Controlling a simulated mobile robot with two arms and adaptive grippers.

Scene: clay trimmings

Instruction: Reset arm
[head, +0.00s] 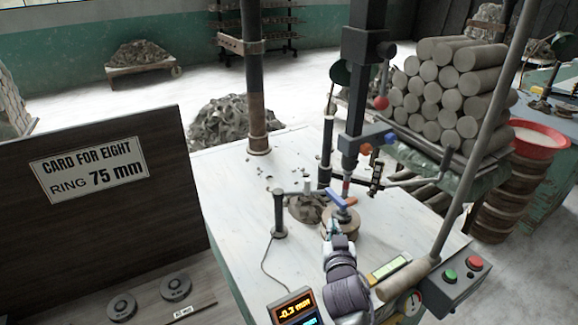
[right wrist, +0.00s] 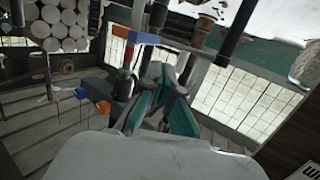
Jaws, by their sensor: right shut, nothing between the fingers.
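My right gripper (head: 335,229) reaches up from the front of the white worktable (head: 225,185). Its fingers are shut and empty, close to the round clay piece (head: 349,227) under the machine's spindle; I cannot tell whether they touch it. In the right wrist view the teal-padded fingers (right wrist: 165,78) come together with nothing held. A blue bar (right wrist: 150,39) shows just beyond them. My left gripper is not in view.
Clay trimmings (head: 305,208) lie beside the round piece. A thin post (head: 279,215) and the dark machine column (head: 352,100) stand near my arm. A control box with green and red buttons (head: 463,270) is at right. A dark sign board (head: 95,190) stands left.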

